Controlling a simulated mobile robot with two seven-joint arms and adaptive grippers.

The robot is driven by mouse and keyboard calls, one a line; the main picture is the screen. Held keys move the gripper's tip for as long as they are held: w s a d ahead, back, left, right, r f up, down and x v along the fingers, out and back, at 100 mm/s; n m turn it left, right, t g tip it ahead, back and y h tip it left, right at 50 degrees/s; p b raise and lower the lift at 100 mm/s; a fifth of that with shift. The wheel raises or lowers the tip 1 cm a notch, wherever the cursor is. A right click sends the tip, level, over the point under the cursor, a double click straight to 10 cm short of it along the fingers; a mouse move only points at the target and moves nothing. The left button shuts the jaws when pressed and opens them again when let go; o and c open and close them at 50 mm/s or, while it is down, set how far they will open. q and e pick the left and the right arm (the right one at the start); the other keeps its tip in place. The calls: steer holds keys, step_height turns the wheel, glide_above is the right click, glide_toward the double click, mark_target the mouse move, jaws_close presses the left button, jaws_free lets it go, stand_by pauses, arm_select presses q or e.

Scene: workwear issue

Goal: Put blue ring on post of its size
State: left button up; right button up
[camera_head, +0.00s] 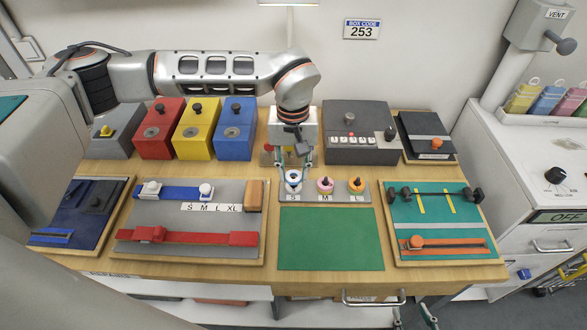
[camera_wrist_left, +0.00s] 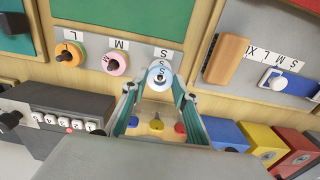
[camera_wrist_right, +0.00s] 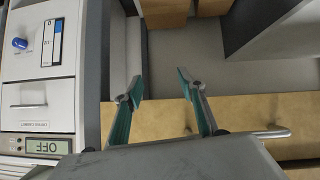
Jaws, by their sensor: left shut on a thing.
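The blue ring (camera_wrist_left: 160,77), pale blue and white, is at the S end of the grey post rack (camera_head: 324,199). It shows in the head view (camera_head: 293,177) between the fingertips of my left gripper (camera_head: 293,170). A pink ring (camera_head: 325,185) is at M and an orange ring (camera_head: 356,185) at L. My right gripper (camera_wrist_right: 158,85) is open and empty, low at the table's front.
A green mat (camera_head: 330,240) lies clear in front of the rack. Small red, yellow and blue knobs (camera_wrist_left: 156,123) stand just behind it. A dark box (camera_head: 357,130) with switches stands behind right; red, yellow and blue boxes (camera_head: 235,130) stand behind left. A belt board (camera_head: 190,222) lies left.

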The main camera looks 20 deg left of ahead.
arm_select(q)
steer(key=o, duration=0.7)
steer(key=shift+o, duration=0.2)
steer(key=o, duration=0.4)
steer(key=shift+r+p, duration=0.9)
steer(key=shift+r, duration=2.55)
